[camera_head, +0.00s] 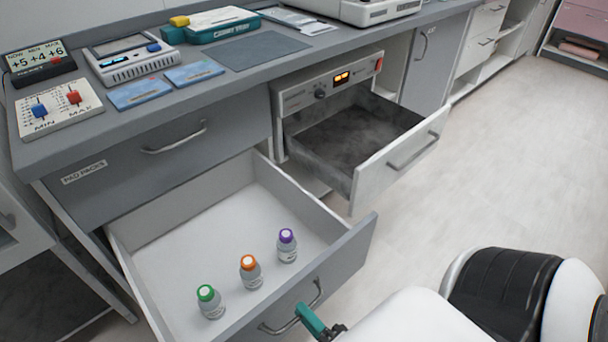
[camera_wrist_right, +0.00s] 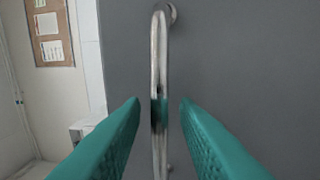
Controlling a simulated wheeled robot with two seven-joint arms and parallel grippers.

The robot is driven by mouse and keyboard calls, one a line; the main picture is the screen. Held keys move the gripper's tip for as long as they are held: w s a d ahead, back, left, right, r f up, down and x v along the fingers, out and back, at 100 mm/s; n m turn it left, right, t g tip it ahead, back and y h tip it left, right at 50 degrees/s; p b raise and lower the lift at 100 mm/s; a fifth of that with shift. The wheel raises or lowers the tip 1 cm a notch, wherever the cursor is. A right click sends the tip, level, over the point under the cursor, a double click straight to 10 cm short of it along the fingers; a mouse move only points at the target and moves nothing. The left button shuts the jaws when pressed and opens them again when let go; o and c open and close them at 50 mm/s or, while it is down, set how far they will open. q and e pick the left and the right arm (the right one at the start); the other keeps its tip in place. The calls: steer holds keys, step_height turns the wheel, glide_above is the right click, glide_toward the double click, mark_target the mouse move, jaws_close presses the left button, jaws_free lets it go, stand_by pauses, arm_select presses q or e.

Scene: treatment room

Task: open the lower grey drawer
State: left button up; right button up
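The lower grey drawer (camera_head: 345,262) stands pulled far out below the closed upper grey drawer (camera_head: 110,200). Several capped bottles stand upright inside; green (camera_head: 210,302), orange (camera_head: 250,272) and purple (camera_head: 287,246) caps show. Its metal bar handle (camera_head: 320,291) is on the front panel. My right gripper (camera_head: 311,321) is at this handle, with teal fingers. In the right wrist view the fingers (camera_wrist_right: 160,102) are open, one on each side of the handle bar (camera_wrist_right: 159,50), with a gap on both sides. My left gripper is not in view.
A white drawer unit (camera_head: 395,165) with a lit display stands open to the right. The grey worktop (camera_head: 230,82) holds devices, two blue packs and a dark mat. Pale floor (camera_head: 500,160) is free on the right. A black and white seat-like shape (camera_head: 500,292) is at lower right.

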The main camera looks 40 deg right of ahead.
steer(key=s+f, duration=0.1)
steer(key=s, duration=1)
steer(key=shift+d+f, duration=0.15)
steer(key=shift+d, duration=0.05)
